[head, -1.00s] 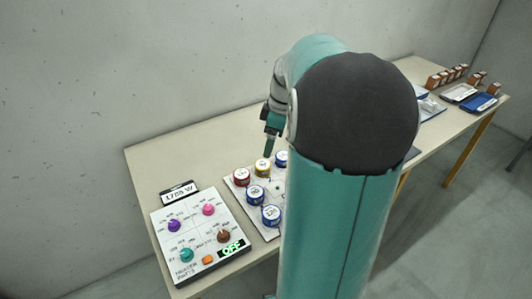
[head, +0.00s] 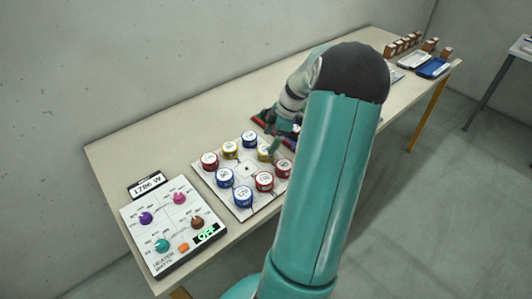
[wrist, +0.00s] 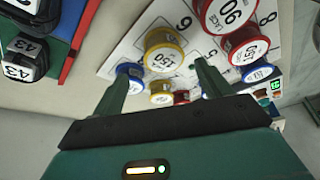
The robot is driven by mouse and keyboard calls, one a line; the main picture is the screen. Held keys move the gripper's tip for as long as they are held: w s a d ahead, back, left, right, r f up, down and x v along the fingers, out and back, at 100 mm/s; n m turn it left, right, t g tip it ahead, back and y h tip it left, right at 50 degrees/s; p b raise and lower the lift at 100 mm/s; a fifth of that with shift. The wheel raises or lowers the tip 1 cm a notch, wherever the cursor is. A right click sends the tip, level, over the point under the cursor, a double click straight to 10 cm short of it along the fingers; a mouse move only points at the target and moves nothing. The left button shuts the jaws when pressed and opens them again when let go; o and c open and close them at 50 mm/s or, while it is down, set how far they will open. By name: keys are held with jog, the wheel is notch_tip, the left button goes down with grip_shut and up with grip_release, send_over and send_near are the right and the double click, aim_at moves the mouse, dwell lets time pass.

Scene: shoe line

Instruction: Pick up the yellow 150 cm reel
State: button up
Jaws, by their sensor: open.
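The yellow reel (wrist: 165,52) has a white label that reads 150 upside down in the wrist view. It stands on the white numbered board and also shows in the head view (head: 263,155), partly behind my gripper. My gripper (wrist: 165,70) is open and empty, with one finger to each side of this reel in the picture. I cannot tell whether the fingers are level with it or still short of it. In the head view my gripper (head: 277,146) is at the reel's right. A second yellow reel (head: 229,150) stands farther left on the board.
A red reel (wrist: 228,14) marked 90 and another red reel (wrist: 245,48) stand close by. Several blue and red reels share the board (head: 243,168). A heater panel (head: 172,222) lies at the front left. Black shoes (wrist: 22,57) marked 43 are at the wrist view's left.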

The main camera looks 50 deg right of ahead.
aim_at(266, 149)
jog(key=shift+s+x, duration=0.2)
jog(key=shift+x, duration=1.2)
jog(key=shift+s+x, duration=0.15)
jog(key=shift+x, duration=1.25)
jog(key=shift+a, duration=0.15)
jog(key=c, duration=1.1)
